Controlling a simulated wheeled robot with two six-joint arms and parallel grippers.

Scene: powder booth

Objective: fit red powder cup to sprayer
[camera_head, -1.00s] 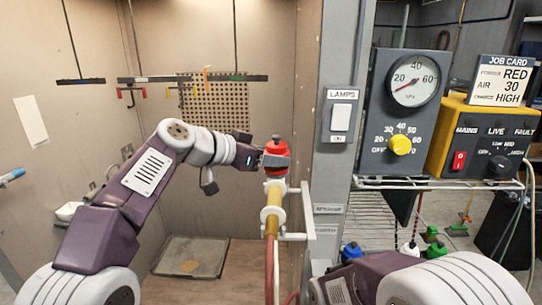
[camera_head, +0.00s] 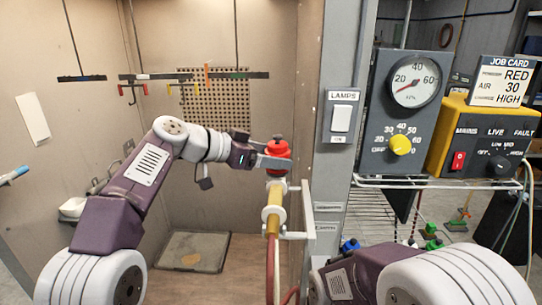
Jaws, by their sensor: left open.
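The red powder cup (camera_head: 277,149), with a dark knob on top, sits upright at the top of the sprayer (camera_head: 273,208). The sprayer is a yellowish tube with white collars, held upright on a white bracket. My left gripper (camera_head: 268,162) is open, its fingers pointing right at the cup's lower left side. I cannot tell whether a finger still touches the cup. My right arm shows at the bottom right, but its gripper is out of view.
A grey post with a lamps switch (camera_head: 341,118) stands right of the sprayer. A dial panel (camera_head: 404,105), a yellow control box (camera_head: 482,143) and a job card (camera_head: 504,81) are farther right. Blue and green cups (camera_head: 434,244) are below. A tray (camera_head: 192,252) lies on the booth floor.

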